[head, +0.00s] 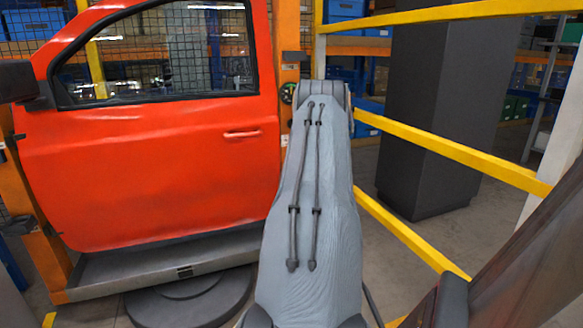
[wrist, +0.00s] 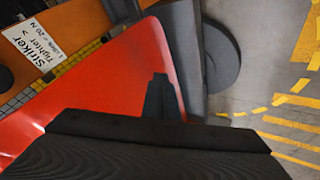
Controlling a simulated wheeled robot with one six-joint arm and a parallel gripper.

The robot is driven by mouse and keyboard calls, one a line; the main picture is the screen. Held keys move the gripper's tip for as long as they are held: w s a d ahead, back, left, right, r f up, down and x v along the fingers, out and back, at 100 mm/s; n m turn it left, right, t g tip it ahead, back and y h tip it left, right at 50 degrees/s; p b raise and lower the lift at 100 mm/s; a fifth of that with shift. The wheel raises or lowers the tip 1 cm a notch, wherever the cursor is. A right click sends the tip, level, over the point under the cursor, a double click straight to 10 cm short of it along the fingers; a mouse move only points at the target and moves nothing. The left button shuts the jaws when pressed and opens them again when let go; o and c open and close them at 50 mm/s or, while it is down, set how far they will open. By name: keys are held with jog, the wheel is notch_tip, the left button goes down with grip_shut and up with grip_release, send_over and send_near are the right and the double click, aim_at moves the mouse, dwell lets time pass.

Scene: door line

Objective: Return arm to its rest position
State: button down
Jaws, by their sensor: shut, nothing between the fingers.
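My arm (head: 308,190) reaches forward and up through the middle of the head view. Its far end stands just right of the red door's right edge. My gripper does not show in the head view; the arm hides it. In the wrist view my gripper (wrist: 161,82) is a dark shape at the bottom centre, with its fingers together and nothing seen between them. Behind it lies the red door panel (wrist: 100,90), seen at a steep angle. I cannot tell the exact gap between them.
The red door (head: 150,170) stands in an orange frame on a grey base at left. Yellow rails (head: 450,150) and a dark column (head: 440,100) stand at right. A white "Striker" label (wrist: 32,45) shows in the wrist view. Floor (head: 385,270) shows right of my arm.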

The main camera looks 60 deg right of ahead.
jog(key=shift+s+r, duration=0.4)
jog(key=shift+r, duration=0.05)
jog(key=w+a+r+m+t+h+p, duration=0.1)
jog(key=w+a+r+t, duration=0.1)
jog(key=w+a+r, duration=0.7)
jog(key=w+a+r+m+t+h+p, duration=0.15)
jog(key=w+a+r, duration=0.35)
jog(key=w+a, duration=0.65)
jog(key=s+a+r+m+g+p, duration=0.1)
jog(key=a+r+p, duration=0.1)
jog(key=a, duration=0.9)
jog(key=s+a+f+m+g+y+p, duration=0.1)
jog(key=s+a+f+g, duration=0.2)
jog(key=s+a, duration=1.1)
jog(key=s+a+f+m+g+y+p, duration=0.15)
jog(key=s+a+g, duration=0.25)
jog(key=s+a, duration=1)
jog(key=s+a+f+g+y+p, duration=0.1)
jog(key=s+a+f+g, duration=0.1)
jog(key=s+a, duration=0.9)
jog(key=a+g, duration=0.1)
jog(key=a, duration=0.2)
jog(key=shift+a+y, duration=0.3)
jog(key=shift+a, duration=0.1)
